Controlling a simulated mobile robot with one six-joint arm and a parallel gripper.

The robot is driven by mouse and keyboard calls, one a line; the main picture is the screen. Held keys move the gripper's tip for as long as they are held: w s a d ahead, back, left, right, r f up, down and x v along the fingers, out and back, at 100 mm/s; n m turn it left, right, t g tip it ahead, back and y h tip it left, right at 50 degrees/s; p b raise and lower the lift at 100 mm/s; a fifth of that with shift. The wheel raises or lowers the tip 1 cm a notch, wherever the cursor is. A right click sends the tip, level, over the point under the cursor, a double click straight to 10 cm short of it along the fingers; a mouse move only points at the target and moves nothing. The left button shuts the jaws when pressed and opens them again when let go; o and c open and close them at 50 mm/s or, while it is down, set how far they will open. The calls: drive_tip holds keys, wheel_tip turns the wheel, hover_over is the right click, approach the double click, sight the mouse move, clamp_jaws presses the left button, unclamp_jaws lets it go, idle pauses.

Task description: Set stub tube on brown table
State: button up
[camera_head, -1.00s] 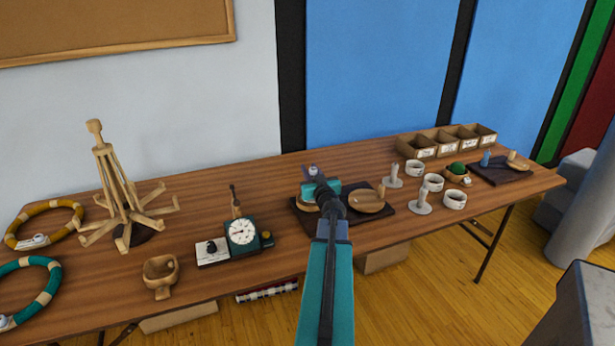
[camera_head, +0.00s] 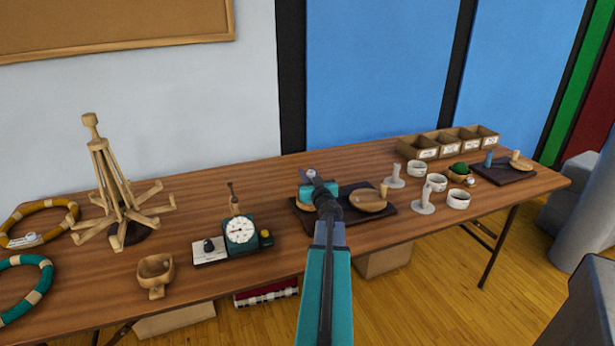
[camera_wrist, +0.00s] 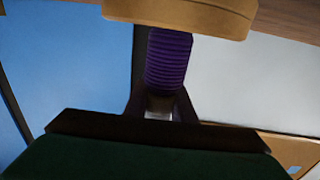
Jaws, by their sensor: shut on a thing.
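A purple ribbed tube (camera_wrist: 168,58) is in the wrist view, and my gripper (camera_wrist: 162,106) is shut on it. A tan wooden piece (camera_wrist: 180,14) sits at the tube's far end; I cannot tell whether it touches. In the head view my gripper (camera_head: 322,190) is over the left part of a dark tray (camera_head: 388,216), and my arm hides most of what is under it. The tray lies on the brown table (camera_head: 205,270).
Right of my gripper are a wooden dish (camera_head: 368,203), several white cups (camera_head: 458,199) and two pale stands (camera_head: 424,205). Left are a dial scale (camera_head: 240,232), a wooden scoop (camera_head: 155,274) and a wooden rack (camera_head: 120,200).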

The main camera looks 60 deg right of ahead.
sight(310, 178)
drive_tip(key=shift+f, duration=0.2)
drive_tip(key=o, duration=1)
drive_tip(key=shift+f+b, duration=0.1)
drive_tip(key=shift+b, duration=0.6)
drive_tip(key=shift+v, duration=1.55)
drive_tip(key=v, duration=0.4)
drive_tip(key=shift+p, duration=0.4)
drive_tip(key=p+v, duration=0.3)
drive_tip(key=v, duration=0.1)
drive_tip(key=shift+a, duration=0.1)
drive_tip(key=shift+a+p, duration=0.1)
drive_tip(key=shift+p, duration=1.15)
